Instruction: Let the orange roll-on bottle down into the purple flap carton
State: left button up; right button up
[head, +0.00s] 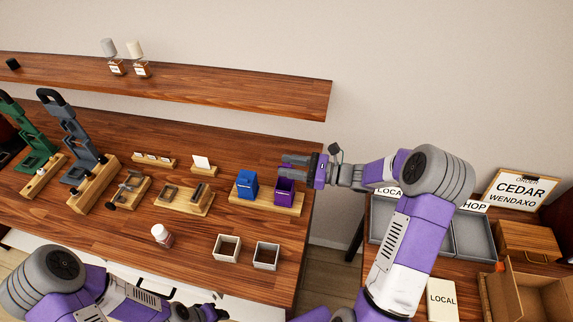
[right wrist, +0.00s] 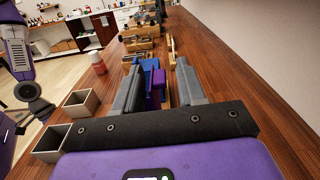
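The purple flap carton (head: 285,192) stands on a wooden stand near the table's right end, beside a blue carton (head: 247,186). My right gripper (head: 287,167) reaches in from the right at the purple carton's top. In the right wrist view its fingers are apart, with purple carton parts (right wrist: 158,84) showing in the gap; I cannot tell whether they touch. No bottle shows between them. A small reddish bottle with a pale cap (head: 161,236) stands on the table front; it also shows in the right wrist view (right wrist: 97,63). Whether it is the orange roll-on is unclear. My left gripper (head: 212,312) is low at the bottom edge, its fingers unclear.
Two open square boxes (head: 227,248) (head: 266,256) stand in front of the carton stand. Green and grey presses (head: 80,145) stand at left. Two bottles (head: 138,62) sit on the shelf. Grey trays (head: 475,237) and an open brown box (head: 535,298) are at right.

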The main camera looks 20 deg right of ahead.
jog(key=shift+w+a, duration=0.25)
jog(key=shift+a, duration=0.15)
jog(key=shift+c, duration=0.5)
grip_shut()
jog(key=shift+d+r+p, duration=0.1)
jog(key=shift+r+p, duration=0.05)
jog(key=shift+p, duration=0.35)
jog(key=m+p, duration=0.2)
jog(key=m, duration=0.1)
jog(key=w+d+f+m+p, duration=0.1)
jog(key=p, duration=0.1)
jog(key=shift+w, duration=0.1)
